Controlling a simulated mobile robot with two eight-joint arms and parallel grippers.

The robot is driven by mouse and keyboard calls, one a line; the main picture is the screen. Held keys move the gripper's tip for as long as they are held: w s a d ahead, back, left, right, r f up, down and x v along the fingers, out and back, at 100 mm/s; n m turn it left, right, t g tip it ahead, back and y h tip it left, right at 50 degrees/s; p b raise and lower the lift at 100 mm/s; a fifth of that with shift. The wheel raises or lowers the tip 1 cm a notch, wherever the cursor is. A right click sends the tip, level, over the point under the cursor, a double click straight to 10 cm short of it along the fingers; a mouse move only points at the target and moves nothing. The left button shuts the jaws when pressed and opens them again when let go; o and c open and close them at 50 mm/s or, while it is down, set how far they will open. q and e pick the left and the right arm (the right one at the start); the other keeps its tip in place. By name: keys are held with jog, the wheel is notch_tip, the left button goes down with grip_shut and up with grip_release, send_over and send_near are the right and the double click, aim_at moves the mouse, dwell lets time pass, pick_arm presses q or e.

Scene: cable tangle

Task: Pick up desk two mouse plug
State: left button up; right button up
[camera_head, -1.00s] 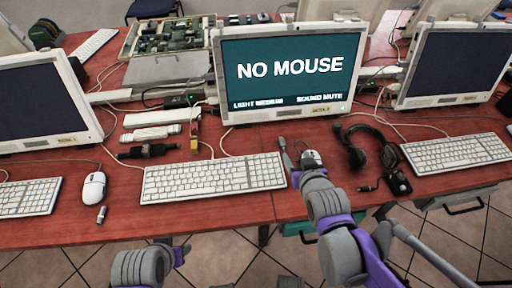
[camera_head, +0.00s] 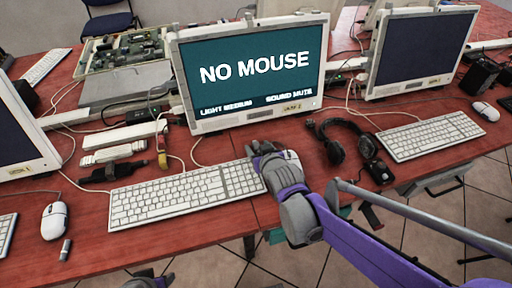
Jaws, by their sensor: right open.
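The middle monitor (camera_head: 250,72) reads "NO MOUSE", and a white keyboard (camera_head: 185,195) lies in front of it. My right gripper (camera_head: 264,152) is low over the desk at the keyboard's right end, with its jaws open. It hides most of the spot where a small grey plug-like piece lay; I cannot tell whether the plug is between the fingers. A white mouse (camera_head: 291,157) shows partly behind the gripper. My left gripper (camera_head: 150,281) is only partly in view at the bottom edge, and its jaws cannot be made out.
A black headset (camera_head: 338,142) and a small dark box (camera_head: 378,172) lie right of my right gripper. Another white mouse (camera_head: 55,220) and a small plug (camera_head: 65,250) lie at the left. Cables and adapters (camera_head: 115,152) sit behind the keyboard.

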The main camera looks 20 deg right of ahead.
grip_shut()
dwell(0.3)
jog(key=shift+r, duration=0.15)
notch_tip(320, 180, up, 10)
jog(key=p, duration=0.3)
dwell(0.3)
jog(key=c, duration=0.8)
grip_release()
grip_shut()
